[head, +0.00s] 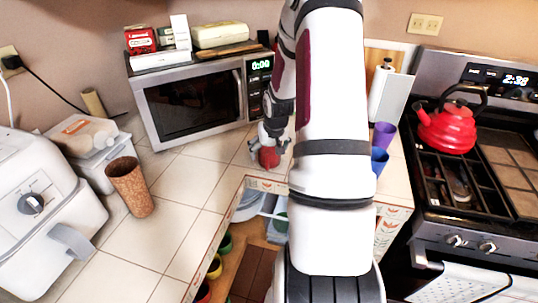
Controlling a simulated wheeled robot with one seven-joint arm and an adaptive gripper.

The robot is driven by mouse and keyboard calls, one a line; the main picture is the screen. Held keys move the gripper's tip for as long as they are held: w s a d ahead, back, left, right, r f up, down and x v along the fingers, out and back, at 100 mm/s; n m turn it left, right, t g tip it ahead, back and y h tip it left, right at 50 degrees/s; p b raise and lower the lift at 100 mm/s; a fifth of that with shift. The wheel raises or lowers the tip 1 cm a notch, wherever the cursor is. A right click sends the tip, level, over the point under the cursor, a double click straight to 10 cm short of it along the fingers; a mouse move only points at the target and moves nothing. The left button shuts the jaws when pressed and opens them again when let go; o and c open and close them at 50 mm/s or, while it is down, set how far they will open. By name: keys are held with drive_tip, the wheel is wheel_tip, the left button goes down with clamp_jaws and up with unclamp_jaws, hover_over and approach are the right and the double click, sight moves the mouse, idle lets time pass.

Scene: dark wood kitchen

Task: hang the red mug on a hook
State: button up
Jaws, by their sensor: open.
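My gripper (270,150) points down at the counter corner in front of the microwave. It is open, with its fingers on either side of a small red object (268,158), which looks like the red mug. The mug's handle cannot be made out, and I cannot tell whether the fingers touch it. Several small coloured cups, among them a yellow one (214,267) and a green one (225,244), show below the counter's front edge. No hook can be clearly made out.
A microwave (195,105) stands behind the gripper. A brown cork-like cup (130,187) and a white appliance (45,205) stand at left. Purple (384,135) and blue (379,161) cups are right of my arm. A red kettle (447,128) sits on the stove. The left-middle counter is clear.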

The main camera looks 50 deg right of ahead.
drive_tip(key=c, duration=1.5)
drive_tip(key=shift+r, duration=0.1)
